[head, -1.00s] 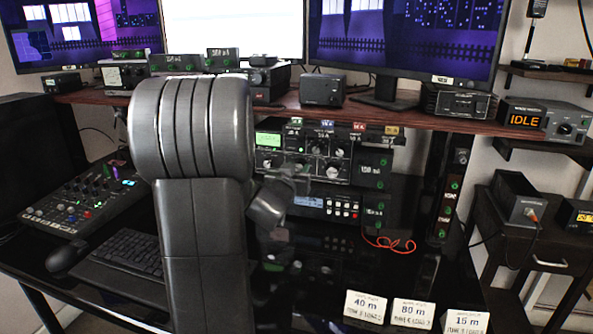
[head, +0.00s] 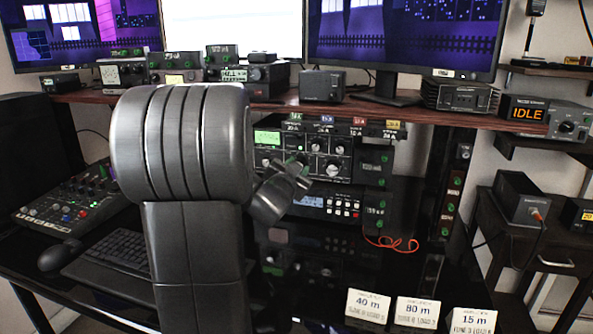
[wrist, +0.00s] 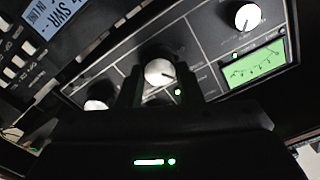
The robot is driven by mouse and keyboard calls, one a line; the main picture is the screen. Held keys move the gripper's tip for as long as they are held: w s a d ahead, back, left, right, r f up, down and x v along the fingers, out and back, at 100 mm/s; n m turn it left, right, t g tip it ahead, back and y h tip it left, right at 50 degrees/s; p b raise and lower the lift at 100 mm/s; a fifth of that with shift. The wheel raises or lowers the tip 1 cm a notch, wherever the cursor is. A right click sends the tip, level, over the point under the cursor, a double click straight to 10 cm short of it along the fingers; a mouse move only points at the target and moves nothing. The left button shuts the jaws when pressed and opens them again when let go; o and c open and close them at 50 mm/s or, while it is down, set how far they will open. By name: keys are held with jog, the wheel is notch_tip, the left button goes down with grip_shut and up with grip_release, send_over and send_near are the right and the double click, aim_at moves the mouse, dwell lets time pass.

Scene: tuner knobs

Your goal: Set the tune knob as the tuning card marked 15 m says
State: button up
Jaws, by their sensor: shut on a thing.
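The radio tuner (head: 350,165) stands under the shelf, with a green display and several pale round knobs. My gripper (wrist: 161,90) is shut on one knob (wrist: 160,72) of this panel, a finger on either side. In the wrist view its dark pointer line points to the right and slightly down. Its label is hidden or unreadable, so I cannot tell whether it is the tune knob. In the head view my gripper (head: 294,172) is at the panel's left part, mostly behind my arm. The 15 m card (head: 472,321) stands at the front right; its small print is too blurred to read surely.
Cards marked 40 m (head: 367,305) and 80 m (head: 418,311) stand left of the 15 m card. Neighbouring knobs (wrist: 247,17) and (wrist: 97,105) flank the held one. A box at right reads IDLE (head: 527,113).

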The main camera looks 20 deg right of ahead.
jog(key=o, duration=1)
jog(key=p+v, duration=0.2)
jog(key=v, duration=1.2)
jog(key=shift+w, duration=0.1)
jog(key=shift+n, duration=0.7)
jog(key=b+x, duration=0.1)
jog(key=x, duration=1.2)
jog(key=shift+w+d, duration=0.3)
jog(key=shift+b, duration=0.3)
